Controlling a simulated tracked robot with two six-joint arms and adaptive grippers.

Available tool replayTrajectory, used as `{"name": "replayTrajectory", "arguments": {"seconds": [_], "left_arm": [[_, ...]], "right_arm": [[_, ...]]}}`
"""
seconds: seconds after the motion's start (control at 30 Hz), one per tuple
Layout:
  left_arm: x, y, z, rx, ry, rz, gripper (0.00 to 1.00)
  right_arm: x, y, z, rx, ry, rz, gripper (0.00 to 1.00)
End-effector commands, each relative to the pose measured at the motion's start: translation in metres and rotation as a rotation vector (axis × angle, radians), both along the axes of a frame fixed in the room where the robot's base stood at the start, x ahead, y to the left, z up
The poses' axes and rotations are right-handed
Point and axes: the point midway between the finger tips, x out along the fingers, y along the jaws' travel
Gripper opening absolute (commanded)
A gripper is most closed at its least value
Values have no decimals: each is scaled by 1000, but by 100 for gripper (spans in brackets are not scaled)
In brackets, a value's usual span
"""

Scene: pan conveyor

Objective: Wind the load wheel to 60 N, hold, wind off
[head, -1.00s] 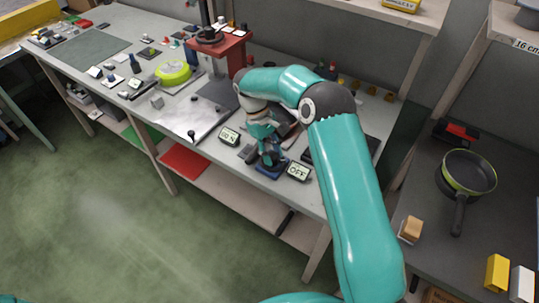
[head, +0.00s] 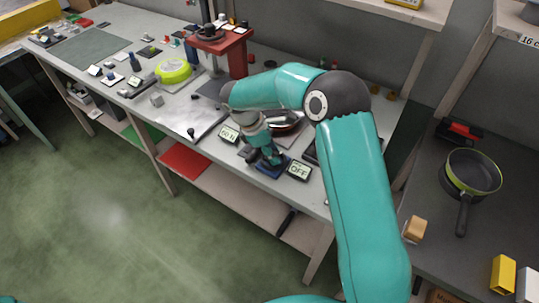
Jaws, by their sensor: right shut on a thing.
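My right gripper (head: 270,157) points down at a small blue-based fixture (head: 272,170) near the bench's front edge. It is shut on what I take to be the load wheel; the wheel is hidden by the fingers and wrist. A small display (head: 228,135) left of the gripper appears to read 60 N, though its digits are tiny. A second display (head: 298,170) right of the fixture reads OFF. My left gripper is not in view.
A dark pan (head: 287,123) lies behind my right wrist. Another pan (head: 473,172) sits on the right-hand table. Open floor lies in front.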

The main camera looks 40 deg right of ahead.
Motion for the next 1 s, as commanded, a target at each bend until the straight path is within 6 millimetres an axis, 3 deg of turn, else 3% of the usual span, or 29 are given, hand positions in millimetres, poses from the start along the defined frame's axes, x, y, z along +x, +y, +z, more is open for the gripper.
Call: {"name": "replayTrajectory", "arguments": {"seconds": [0.67, 0.7, 0.83, 1.0], "left_arm": [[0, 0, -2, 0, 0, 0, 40], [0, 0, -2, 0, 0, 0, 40], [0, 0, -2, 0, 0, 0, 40], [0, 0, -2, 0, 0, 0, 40]], "right_arm": [[-5, 2, -3, 5, 17, 73, 0], [-5, 2, -3, 5, 17, 72, 38], [-4, 1, -2, 5, 14, 73, 59], [-3, 1, -1, 4, 8, 73, 59]]}}
